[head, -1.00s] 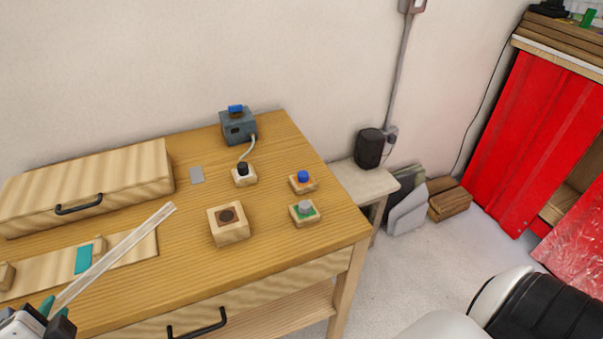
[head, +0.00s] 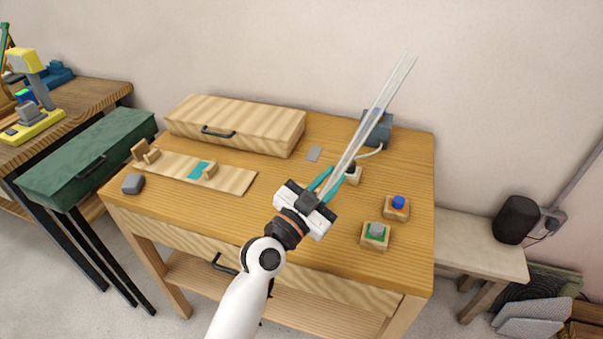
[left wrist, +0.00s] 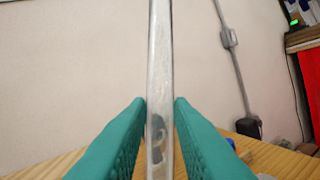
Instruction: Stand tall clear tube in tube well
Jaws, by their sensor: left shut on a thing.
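The tall clear tube (head: 388,96) is in my left gripper (head: 327,181), which is shut on it over the table's right half. In the head view the tube points up and to the right, its far end in front of the wall. In the left wrist view the tube (left wrist: 160,45) runs lengthwise between the two teal fingers (left wrist: 160,105). Whether the tube's low end touches anything cannot be seen. My right gripper is not in view.
Blocks with a blue button (head: 397,203) and a grey button (head: 376,230) sit to the right. A grey-blue box (head: 380,131) stands behind the tube. A lidded wooden case (head: 235,124) and a rack board (head: 232,181) lie left. The table front (head: 170,205) is mostly clear.

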